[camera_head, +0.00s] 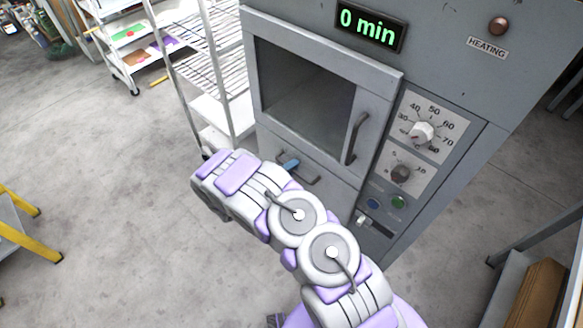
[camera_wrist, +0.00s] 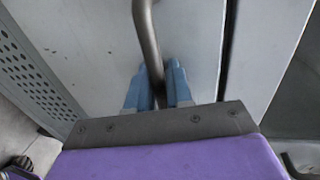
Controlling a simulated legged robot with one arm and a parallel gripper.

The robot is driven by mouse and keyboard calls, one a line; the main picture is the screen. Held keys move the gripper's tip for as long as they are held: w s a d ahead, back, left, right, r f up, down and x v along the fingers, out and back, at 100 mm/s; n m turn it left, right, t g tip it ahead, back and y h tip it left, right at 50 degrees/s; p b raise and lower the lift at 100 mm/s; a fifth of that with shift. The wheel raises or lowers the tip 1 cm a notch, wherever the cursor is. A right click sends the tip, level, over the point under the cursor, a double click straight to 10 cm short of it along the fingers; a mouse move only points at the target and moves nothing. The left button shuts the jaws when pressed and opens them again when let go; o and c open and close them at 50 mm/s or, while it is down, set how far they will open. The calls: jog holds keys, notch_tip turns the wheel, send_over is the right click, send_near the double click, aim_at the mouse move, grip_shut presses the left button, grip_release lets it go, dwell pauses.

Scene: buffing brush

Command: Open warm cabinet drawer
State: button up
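The grey warming cabinet (camera_head: 440,75) stands at centre right in the head view. Its lower drawer front (camera_head: 330,195) sits below the windowed door and looks closed, though my arm hides part of it. The drawer's dark bar handle (camera_head: 314,180) shows past my gripper (camera_head: 291,165). In the wrist view the blue fingers of my gripper (camera_wrist: 158,90) lie on both sides of the handle bar (camera_wrist: 147,40) and appear to press against it. The drawer front (camera_wrist: 190,40) fills the area behind the bar.
The windowed upper door (camera_head: 310,85) is closed, with a vertical handle (camera_head: 356,138). Dials (camera_head: 422,132) and buttons are to its right. A white wire rack (camera_head: 215,75) stands close on the left. The floor (camera_head: 110,200) to the left is clear. A yellow-edged stand (camera_head: 18,215) is farther left.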

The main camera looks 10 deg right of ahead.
grip_shut()
jog(key=shift+a, duration=0.55)
